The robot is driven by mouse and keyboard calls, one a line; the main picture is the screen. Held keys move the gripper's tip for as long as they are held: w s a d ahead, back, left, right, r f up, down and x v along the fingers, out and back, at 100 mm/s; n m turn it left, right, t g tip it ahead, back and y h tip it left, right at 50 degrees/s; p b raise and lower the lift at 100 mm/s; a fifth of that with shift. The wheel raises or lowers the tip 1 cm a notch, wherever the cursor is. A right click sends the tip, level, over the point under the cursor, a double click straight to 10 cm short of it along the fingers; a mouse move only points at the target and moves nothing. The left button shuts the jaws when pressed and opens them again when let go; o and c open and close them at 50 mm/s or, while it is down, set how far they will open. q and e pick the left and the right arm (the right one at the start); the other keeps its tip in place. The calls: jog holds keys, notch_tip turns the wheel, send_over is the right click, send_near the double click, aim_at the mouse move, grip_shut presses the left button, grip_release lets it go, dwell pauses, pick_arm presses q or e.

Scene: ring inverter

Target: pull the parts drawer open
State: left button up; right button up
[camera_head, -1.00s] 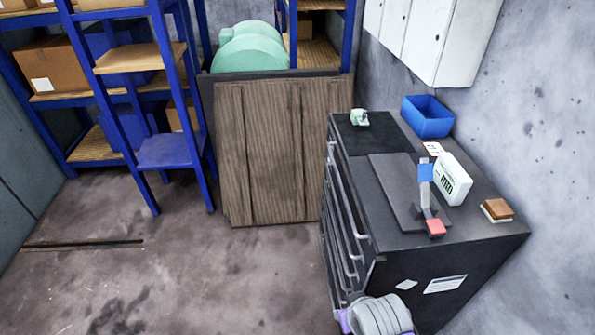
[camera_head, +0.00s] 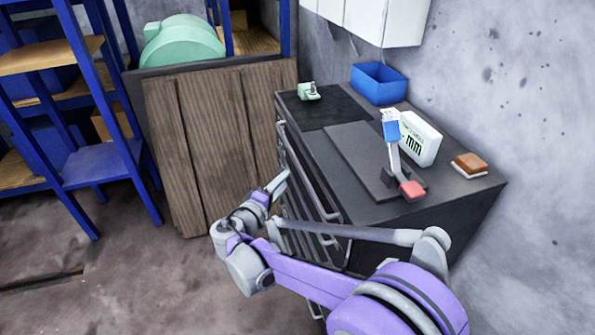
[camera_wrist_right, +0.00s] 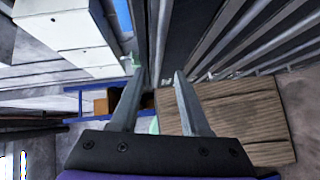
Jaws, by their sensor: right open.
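The dark drawer cabinet (camera_head: 390,228) stands against the right wall. Its drawer fronts with long grey bar handles (camera_head: 312,172) face left, and all drawers that show look shut. I cannot tell which one is the parts drawer. My right gripper (camera_head: 284,178) is beside the drawer fronts, near the handles. In the right wrist view my right gripper (camera_wrist_right: 160,74) has its two fingers apart with nothing seen between them. The bar handles (camera_wrist_right: 230,35) run past at the upper right there. My purple right arm hides the lower drawers. My left gripper is not in view.
On the cabinet top are a blue bin (camera_head: 379,84), a white box marked mm (camera_head: 420,138), a stand with a red block (camera_head: 411,189), and a small green device (camera_head: 309,91). A wooden panel (camera_head: 215,140) stands beyond the cabinet.

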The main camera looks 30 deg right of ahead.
aim_at(299, 164)
jog(key=b+x, duration=0.1)
jog(key=x, duration=0.9)
jog(key=shift+w+d, duration=0.15)
jog(key=shift+d, duration=0.1)
grip_shut()
dwell(1.0)
